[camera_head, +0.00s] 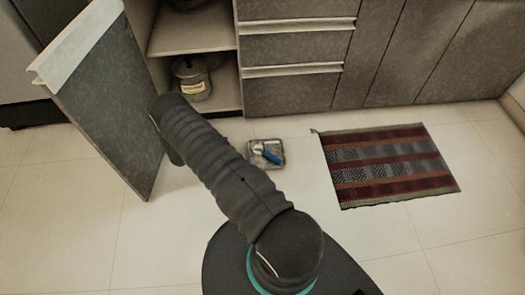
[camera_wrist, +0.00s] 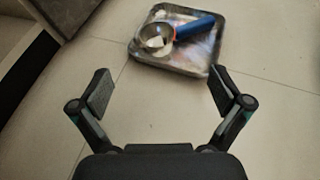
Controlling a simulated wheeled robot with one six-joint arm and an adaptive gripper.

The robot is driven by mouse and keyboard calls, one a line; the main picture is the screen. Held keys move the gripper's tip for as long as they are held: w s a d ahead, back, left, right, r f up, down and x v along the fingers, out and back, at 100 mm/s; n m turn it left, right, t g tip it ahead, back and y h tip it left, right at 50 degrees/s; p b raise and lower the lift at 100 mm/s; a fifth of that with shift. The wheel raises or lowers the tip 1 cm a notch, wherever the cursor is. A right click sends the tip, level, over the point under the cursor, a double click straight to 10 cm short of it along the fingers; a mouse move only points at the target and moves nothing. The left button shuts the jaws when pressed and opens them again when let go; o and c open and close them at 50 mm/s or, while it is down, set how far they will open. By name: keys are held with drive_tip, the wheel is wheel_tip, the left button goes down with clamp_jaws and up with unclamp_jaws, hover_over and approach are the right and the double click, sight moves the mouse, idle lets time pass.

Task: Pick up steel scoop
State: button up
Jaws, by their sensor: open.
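A steel scoop with a blue handle lies on a square metal tray on the floor. In the wrist view the scoop (camera_wrist: 189,29) is at the top middle, its round bowl to the left and its handle pointing right. The tray (camera_wrist: 165,62) is under it. In the head view the scoop's blue handle (camera_head: 271,156) shows on the small tray (camera_head: 279,146), just right of my arm. My gripper (camera_wrist: 161,88) is open and empty, its two fingers spread wide. In the wrist view the tray lies beyond the fingertips. The gripper is not clearly visible in the head view.
An open cabinet door (camera_head: 98,105) stands at the left. A lidded pot (camera_head: 190,78) with a label sits inside the open cabinet. Closed drawers (camera_head: 296,50) are behind the tray. A striped rug (camera_head: 388,165) lies to the right. Tiled floor around the tray is clear.

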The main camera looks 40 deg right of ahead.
sight(259, 147)
drive_tip(key=shift+s+d+f, duration=0.25)
drive_tip(key=shift+d+f, duration=0.15)
drive_tip(key=shift+f, duration=0.35)
drive_tip(key=x, duration=1.3)
drive_tip(key=shift+s+p, duration=0.1)
drive_tip(key=shift+p, duration=0.25)
drive_tip(key=shift+c, duration=0.3)
drive_tip(key=c, duration=1.2)
